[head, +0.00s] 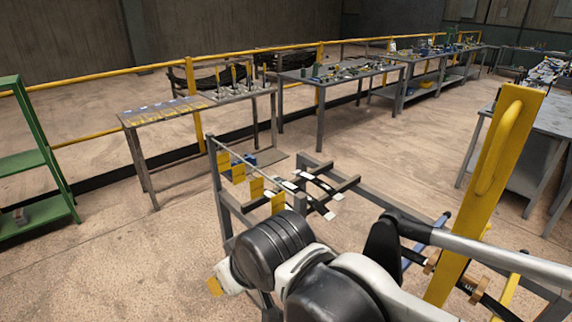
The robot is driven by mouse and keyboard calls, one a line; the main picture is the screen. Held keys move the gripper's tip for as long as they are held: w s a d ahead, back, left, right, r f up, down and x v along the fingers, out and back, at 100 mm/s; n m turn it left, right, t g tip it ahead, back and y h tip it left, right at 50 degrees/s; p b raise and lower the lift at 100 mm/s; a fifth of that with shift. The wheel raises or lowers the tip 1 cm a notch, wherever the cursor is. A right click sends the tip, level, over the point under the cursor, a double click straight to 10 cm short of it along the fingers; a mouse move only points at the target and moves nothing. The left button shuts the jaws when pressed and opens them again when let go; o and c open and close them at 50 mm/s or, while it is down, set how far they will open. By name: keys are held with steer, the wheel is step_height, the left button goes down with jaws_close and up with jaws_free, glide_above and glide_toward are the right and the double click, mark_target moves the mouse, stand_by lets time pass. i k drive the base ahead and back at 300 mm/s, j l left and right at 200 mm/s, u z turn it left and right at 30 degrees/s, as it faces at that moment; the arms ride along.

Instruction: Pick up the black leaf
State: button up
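Thin dark curved strips (322,190) that look like leaf springs lie across a grey metal rack (352,184) just beyond my arm, with white pieces near their ends. I cannot tell which single strip is the black leaf. More black curved strips are stacked on a rack at the back left (207,82) and on another beside it (287,60). My black and white arm fills the bottom centre and hides part of the near rack. My gripper's fingers cannot be made out.
Yellow tags (257,188) hang from the near rack's bar. A yellow post (490,180) stands at the right. Grey worktables (340,75) line a yellow railing (100,136). A green shelf (35,160) stands left. The floor at lower left is open.

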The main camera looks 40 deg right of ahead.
mark_target(337, 195)
steer(key=i+z, duration=0.2)
steer(key=i, duration=0.3)
steer(key=i+j+z, duration=0.15)
steer(key=i, duration=0.35)
steer(key=i+j+z, duration=0.2)
steer(key=i, duration=0.3)
steer(key=i+j+z, duration=0.15)
steer(key=i, duration=0.35)
steer(key=z, duration=3.25)
steer(key=j, duration=0.1)
